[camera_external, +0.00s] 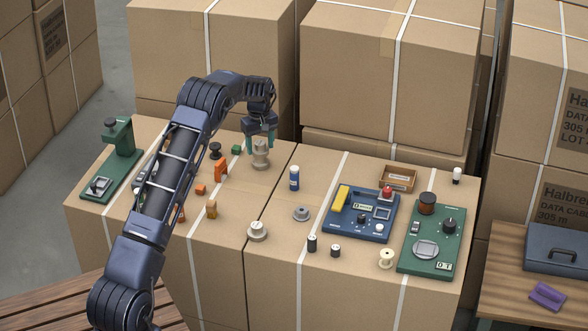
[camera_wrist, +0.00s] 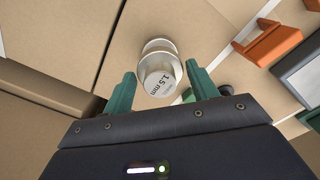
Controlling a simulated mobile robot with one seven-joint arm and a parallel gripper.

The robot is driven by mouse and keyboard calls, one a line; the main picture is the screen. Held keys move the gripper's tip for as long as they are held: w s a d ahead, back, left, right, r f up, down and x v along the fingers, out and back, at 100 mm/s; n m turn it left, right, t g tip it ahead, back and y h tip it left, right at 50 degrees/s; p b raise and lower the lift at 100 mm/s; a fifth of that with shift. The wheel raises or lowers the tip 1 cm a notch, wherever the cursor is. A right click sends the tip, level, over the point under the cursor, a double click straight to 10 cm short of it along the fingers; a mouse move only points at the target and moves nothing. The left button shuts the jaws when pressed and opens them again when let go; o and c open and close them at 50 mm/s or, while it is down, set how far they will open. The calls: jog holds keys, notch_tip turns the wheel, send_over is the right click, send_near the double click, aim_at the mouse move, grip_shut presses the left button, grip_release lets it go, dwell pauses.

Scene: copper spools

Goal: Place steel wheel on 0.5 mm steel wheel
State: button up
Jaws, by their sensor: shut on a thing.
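A pale steel wheel (camera_wrist: 160,75) marked "1.5 mm" on its top face is between my gripper's green fingers (camera_wrist: 161,82) in the wrist view. In the external view my gripper (camera_external: 260,136) points down over the back of the boxes, shut on the wheel (camera_external: 260,147). More pale flanges show below the top face; I cannot tell whether they belong to a second wheel under it. Another pale wheel (camera_external: 257,231) stands at the front middle, and a low grey wheel (camera_external: 302,213) lies right of it. Their labels are too small to read.
A blue bottle (camera_external: 294,178), a blue instrument panel (camera_external: 361,215) and a green panel (camera_external: 432,240) stand to the right. Orange parts (camera_external: 221,170) and a black spool (camera_external: 215,150) are left of my gripper. Tall cartons (camera_external: 385,75) rise close behind.

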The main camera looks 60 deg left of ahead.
aim_at(260, 142)
jog(key=shift+f, duration=0.2)
jog(key=shift+f, duration=0.15)
jog(key=o, duration=1.1)
jog(key=shift+c, duration=0.2)
notch_tip(260, 142, up, 12)
jog(key=shift+r, duration=0.2)
